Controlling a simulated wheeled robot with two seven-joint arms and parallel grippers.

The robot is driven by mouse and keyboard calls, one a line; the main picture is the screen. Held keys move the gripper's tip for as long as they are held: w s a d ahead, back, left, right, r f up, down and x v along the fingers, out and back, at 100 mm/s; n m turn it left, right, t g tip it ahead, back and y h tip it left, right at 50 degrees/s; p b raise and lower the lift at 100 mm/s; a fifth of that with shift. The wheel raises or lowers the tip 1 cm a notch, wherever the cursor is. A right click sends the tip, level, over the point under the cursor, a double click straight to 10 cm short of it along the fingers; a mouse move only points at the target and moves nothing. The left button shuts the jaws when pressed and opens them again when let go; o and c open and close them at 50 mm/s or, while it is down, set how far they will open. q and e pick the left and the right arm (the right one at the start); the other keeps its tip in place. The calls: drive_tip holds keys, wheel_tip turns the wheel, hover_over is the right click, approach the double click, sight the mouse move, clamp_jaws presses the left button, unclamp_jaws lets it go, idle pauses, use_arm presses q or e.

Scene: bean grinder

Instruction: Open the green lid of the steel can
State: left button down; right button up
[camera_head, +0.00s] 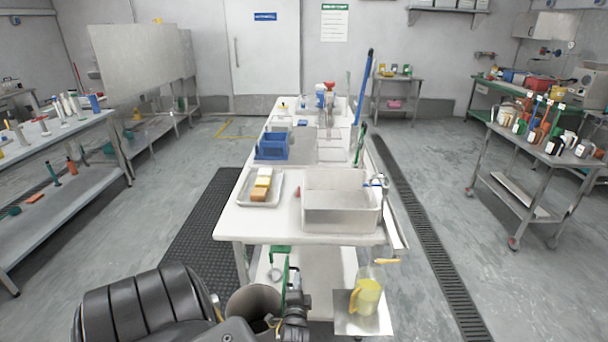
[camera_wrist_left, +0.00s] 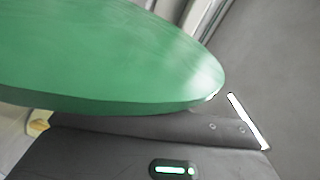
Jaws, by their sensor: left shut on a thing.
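The steel can (camera_head: 248,300) stands at the bottom of the head view, in front of the table. Its mouth is uncovered and I see into its dark inside. The green lid (camera_wrist_left: 105,50) fills the upper left of the left wrist view as a large disc. In the head view it seems to show as a thin, near-upright green strip (camera_head: 285,284) at the can's right side. My left gripper (camera_head: 295,309) is beside the can's right rim, shut on the lid. Its fingertips are hard to make out. My right gripper is in neither view.
A yellow jug (camera_head: 367,298) stands on a small plate right of the can. A floor drain (camera_head: 440,270) runs along the right.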

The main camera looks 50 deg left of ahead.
use_arm(q)
drive_tip(key=shift+f, duration=0.1)
idle(0.3)
drive_tip(key=c, duration=1.5)
unclamp_jaws()
drive_tip(key=b+v, duration=0.1)
drive_tip(key=v, duration=1)
drive_tip(key=shift+w, duration=0.1)
